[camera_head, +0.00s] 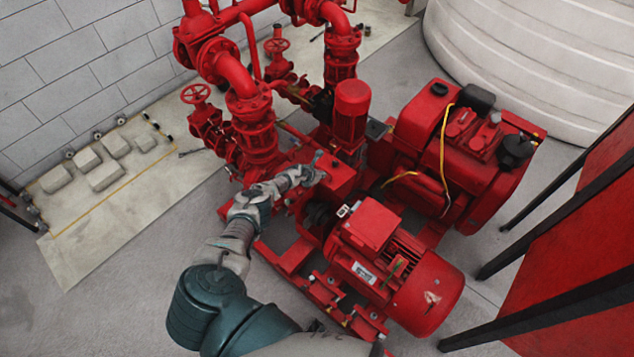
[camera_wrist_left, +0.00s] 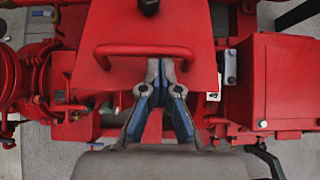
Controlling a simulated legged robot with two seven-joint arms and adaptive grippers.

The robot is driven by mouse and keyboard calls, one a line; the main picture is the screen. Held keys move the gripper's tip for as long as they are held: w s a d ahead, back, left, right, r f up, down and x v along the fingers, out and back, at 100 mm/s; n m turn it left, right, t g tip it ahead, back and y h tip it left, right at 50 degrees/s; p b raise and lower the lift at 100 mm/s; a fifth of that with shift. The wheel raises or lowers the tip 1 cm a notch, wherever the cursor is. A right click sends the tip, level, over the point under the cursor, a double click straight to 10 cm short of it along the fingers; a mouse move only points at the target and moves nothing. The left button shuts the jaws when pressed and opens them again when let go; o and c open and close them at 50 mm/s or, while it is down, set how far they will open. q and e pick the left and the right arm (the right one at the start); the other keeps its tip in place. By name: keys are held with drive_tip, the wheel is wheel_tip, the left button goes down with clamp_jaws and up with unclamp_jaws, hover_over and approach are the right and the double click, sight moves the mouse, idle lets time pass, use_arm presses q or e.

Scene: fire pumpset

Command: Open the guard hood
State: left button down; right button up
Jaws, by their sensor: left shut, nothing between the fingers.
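The guard hood (camera_head: 341,181) is a red box-like cover in the middle of the pumpset, beside the red motor. In the left wrist view the hood (camera_wrist_left: 185,22) fills the upper middle, with a red bar handle (camera_wrist_left: 118,49) across it. The hood looks down over the coupling. My left gripper (camera_head: 317,165) is at the hood in the head view. In the left wrist view my left gripper (camera_wrist_left: 160,66) is shut and empty, its blue-grey fingertips together just below the handle bar. I cannot tell whether they touch it. My right gripper is not in view.
The red motor (camera_head: 424,296) stands in front right of the hood. The red engine (camera_head: 470,160) and a vertical red pump (camera_head: 351,112) stand behind. Red pipes and valves (camera_head: 252,125) rise at the back left. Black-framed red panels stand at the right.

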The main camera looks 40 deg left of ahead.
use_arm(q)
drive_tip(key=shift+w+r, duration=0.2)
drive_tip(key=shift+w, duration=0.3)
drive_tip(key=shift+w+r, duration=0.15)
drive_tip(key=shift+w, duration=0.3)
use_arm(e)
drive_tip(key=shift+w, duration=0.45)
use_arm(q)
drive_tip(key=shift+s, duration=0.1)
